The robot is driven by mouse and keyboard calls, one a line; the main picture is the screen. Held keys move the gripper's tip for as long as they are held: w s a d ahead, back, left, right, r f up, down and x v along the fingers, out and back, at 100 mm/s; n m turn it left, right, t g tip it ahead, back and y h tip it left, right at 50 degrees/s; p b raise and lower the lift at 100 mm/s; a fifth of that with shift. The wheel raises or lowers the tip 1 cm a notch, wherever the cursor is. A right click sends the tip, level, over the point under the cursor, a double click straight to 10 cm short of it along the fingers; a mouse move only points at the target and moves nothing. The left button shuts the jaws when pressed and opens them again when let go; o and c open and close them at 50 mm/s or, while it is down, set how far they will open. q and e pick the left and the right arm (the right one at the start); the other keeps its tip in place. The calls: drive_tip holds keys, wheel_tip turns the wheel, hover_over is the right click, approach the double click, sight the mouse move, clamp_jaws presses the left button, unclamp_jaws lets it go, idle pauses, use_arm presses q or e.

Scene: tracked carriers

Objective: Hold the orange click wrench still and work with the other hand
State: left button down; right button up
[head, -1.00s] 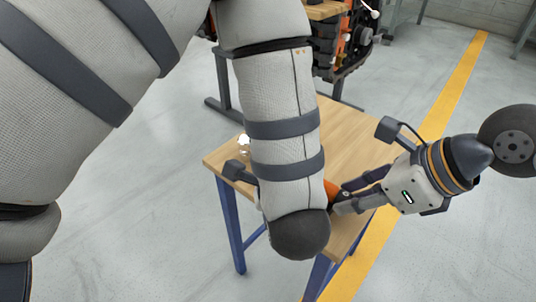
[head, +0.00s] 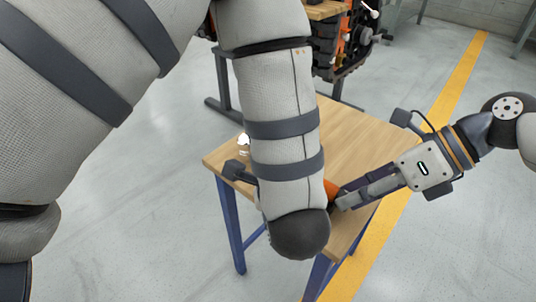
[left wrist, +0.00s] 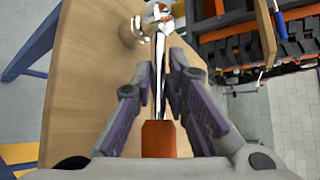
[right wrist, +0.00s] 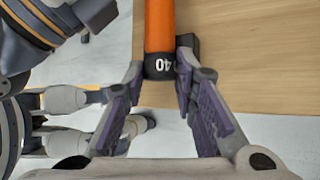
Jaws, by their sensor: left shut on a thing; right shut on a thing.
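The click wrench has an orange handle (head: 331,188), mostly hidden behind my left arm in the head view. In the left wrist view its silver shaft (left wrist: 159,65) runs between the fingers of my left gripper (left wrist: 164,78), which is shut on the wrench near the orange handle (left wrist: 158,138).
The wrench is over a wooden table (head: 352,130) with blue legs. A yellow floor line (head: 455,85) runs along the right. The table top's right part is clear.

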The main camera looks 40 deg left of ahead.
drive_tip(key=o, duration=0.8)
drive_tip(key=shift+s+a, duration=0.1)
drive_tip(key=shift+s, duration=0.05)
drive_tip(key=shift+c, duration=0.2)
drive_tip(key=shift+v, duration=2.55)
drive_tip(key=shift+f, duration=0.1)
